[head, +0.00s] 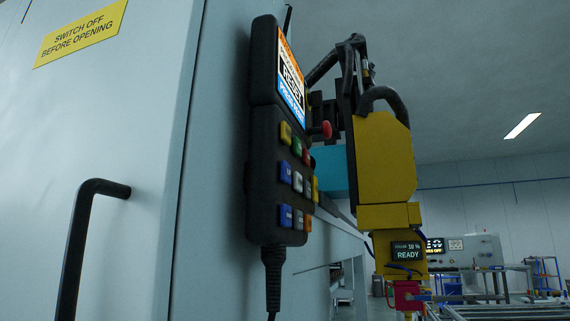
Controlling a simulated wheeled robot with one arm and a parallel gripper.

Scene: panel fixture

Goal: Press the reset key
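A black hand-held panel (262,190) hangs upright on the side of a pale cabinet, seen steeply from the side. Its lower half bears rows of coloured keys: a yellow key (285,132), a green key (297,147), a blue key (285,172) and several others. Key labels are too small to read, so I cannot tell which is the reset key. A lit screen (290,79) is above the keys. A red knob (326,130) shows at the panel's right. I make out no gripper of mine in the head view, and nothing visibly touches the keys.
The cabinet (120,140) has a black handle (78,240) sticking out at lower left and a yellow sign (82,34). A yellow machine (385,160) with black hoses and a READY display stands right of the panel. A black cable (273,280) hangs below the panel.

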